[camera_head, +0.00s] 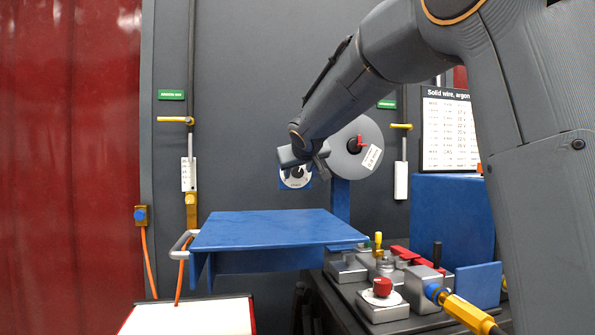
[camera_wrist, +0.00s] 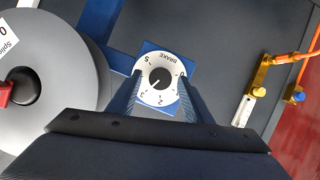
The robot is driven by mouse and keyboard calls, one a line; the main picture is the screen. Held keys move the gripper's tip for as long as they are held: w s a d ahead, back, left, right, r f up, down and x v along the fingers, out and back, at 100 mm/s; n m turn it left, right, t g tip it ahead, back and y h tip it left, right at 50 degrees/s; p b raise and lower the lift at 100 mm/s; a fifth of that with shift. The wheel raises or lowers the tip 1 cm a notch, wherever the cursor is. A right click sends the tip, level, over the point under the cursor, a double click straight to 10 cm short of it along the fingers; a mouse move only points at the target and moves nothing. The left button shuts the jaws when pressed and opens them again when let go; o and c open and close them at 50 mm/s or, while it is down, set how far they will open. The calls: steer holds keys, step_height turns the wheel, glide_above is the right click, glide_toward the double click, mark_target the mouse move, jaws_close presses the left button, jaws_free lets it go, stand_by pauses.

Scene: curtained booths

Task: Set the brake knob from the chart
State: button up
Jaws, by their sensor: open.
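The brake dial (camera_wrist: 142,84) is a white disc marked BRAKE and digits, upside down in the wrist view, on a blue plate. Its black knob (camera_wrist: 161,78) sits at the centre, with a small pale mark at its lower left. My gripper (camera_wrist: 159,80) is open, its blue fingers on either side of the knob; I cannot tell whether they touch it. In the head view my gripper (camera_head: 303,164) is in front of the dial (camera_head: 296,182) and partly covers it.
A blue shelf (camera_head: 265,230) lies below. A bench with a red knob (camera_head: 383,287) and several clamps stands lower right. A red curtain (camera_head: 65,150) hangs at the left.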

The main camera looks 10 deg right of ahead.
steer(key=shift+w+f, duration=0.15)
steer(key=shift+w, duration=0.2)
steer(key=c, duration=1.1)
steer(key=shift+o, duration=0.2)
